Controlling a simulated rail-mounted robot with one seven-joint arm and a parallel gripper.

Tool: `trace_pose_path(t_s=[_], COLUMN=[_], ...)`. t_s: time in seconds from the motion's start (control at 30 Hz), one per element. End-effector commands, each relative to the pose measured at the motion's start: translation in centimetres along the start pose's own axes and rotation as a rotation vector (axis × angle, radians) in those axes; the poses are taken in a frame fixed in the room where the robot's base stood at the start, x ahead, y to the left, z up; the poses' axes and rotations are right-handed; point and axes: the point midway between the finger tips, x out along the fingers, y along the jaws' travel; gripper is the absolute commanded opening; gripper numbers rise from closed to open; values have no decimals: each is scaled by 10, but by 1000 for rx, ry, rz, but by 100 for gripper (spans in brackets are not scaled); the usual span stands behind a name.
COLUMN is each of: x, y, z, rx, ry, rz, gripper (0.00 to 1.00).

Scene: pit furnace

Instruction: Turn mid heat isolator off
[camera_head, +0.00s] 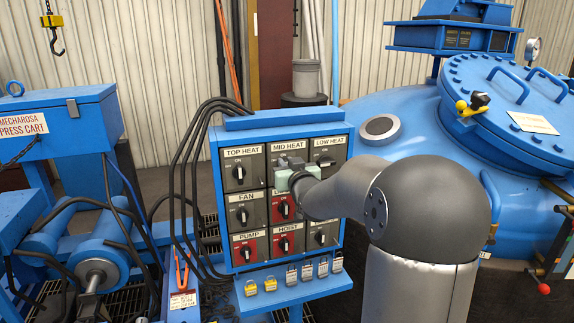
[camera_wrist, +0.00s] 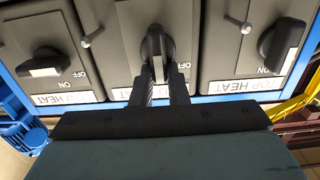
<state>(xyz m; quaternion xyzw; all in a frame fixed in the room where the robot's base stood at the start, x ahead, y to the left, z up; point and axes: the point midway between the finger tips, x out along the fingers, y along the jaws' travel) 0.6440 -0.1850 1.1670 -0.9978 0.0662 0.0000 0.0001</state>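The mid heat isolator, under its MID HEAT label (camera_head: 288,146), is in the middle of the panel's top row. My gripper (camera_head: 288,168) is in front of it and hides most of its face in the head view. In the wrist view, which shows the panel upside down, the black mid heat knob (camera_wrist: 157,42) has its handle upright in the picture. My two dark fingers (camera_wrist: 162,75) straddle the handle's near end with a narrow gap. I cannot tell whether both press on it. An OFF mark shows beside the knob; any ON mark is hidden.
The top heat knob (camera_wrist: 283,42) and low heat knob (camera_wrist: 45,62) are close on either side. Small metal toggles (camera_wrist: 90,35) stick out between them. The blue furnace (camera_head: 420,130) is behind, right.

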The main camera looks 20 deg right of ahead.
Motion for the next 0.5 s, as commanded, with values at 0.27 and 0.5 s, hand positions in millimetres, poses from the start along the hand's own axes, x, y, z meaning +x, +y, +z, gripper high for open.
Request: trace_pose_path(t_s=[0.27, 0.5], x=[0, 0], y=[0, -2], z=[1, 4], rx=[-8, -86], ry=[0, 2], rz=[0, -1], gripper=[0, 0])
